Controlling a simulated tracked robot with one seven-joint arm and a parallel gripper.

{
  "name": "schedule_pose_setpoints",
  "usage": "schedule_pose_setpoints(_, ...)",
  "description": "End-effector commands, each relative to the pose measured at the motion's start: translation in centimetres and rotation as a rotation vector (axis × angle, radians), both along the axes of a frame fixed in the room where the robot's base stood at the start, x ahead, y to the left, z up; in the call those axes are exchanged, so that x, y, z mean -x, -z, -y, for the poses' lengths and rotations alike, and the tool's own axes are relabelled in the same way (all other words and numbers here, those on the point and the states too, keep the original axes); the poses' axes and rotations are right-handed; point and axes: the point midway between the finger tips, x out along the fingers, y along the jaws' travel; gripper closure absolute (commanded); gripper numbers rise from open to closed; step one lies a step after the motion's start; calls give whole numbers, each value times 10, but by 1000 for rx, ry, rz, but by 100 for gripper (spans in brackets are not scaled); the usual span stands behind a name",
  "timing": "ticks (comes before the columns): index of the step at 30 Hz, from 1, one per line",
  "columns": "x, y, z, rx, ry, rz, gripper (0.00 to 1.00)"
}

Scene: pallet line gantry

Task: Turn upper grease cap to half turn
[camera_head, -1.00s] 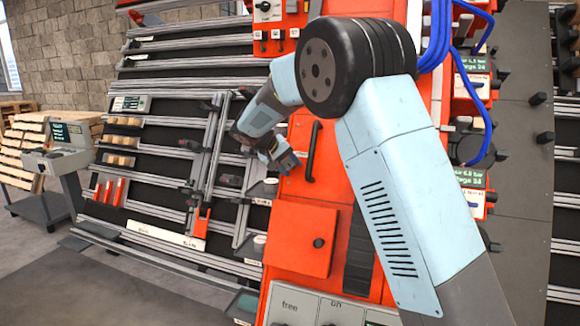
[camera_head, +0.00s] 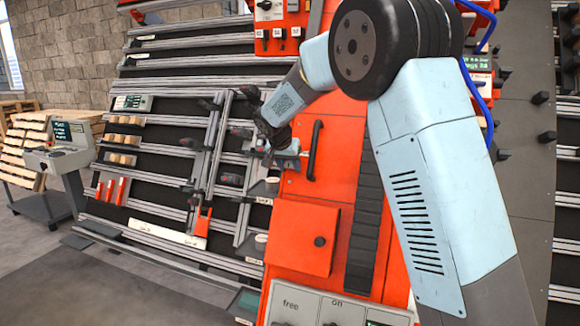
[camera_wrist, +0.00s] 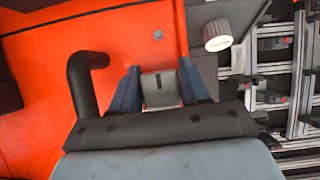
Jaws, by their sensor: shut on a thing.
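My gripper (camera_head: 286,159) is at the left side of the red cabinet, left of its black handle. In the wrist view, its blue fingers (camera_wrist: 160,90) are shut on a light grey piece (camera_wrist: 162,87) with a short dark line on its face. I cannot tell from its shape whether it is the upper grease cap; the fingers hide its sides. A pale round ribbed cap (camera_wrist: 217,36) is apart from the fingers, at the upper right of the wrist view. In the head view, a small cap (camera_head: 261,238) sits at the cabinet's lower left.
The black handle (camera_head: 314,150) stands out close to my gripper and also shows in the wrist view (camera_wrist: 82,82). A red box with a knob (camera_head: 302,238) is below it. A rack of rails (camera_head: 160,180) fills the left. A console (camera_head: 60,158) stands farther left.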

Motion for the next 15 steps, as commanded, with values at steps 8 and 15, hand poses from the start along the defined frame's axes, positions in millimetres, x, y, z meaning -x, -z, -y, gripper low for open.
schedule_pose_setpoints(8, 1, 3, -1, -43, 25, 10, 85)
schedule_pose_setpoints(15, 1, 3, -1, -46, 27, 13, 85)
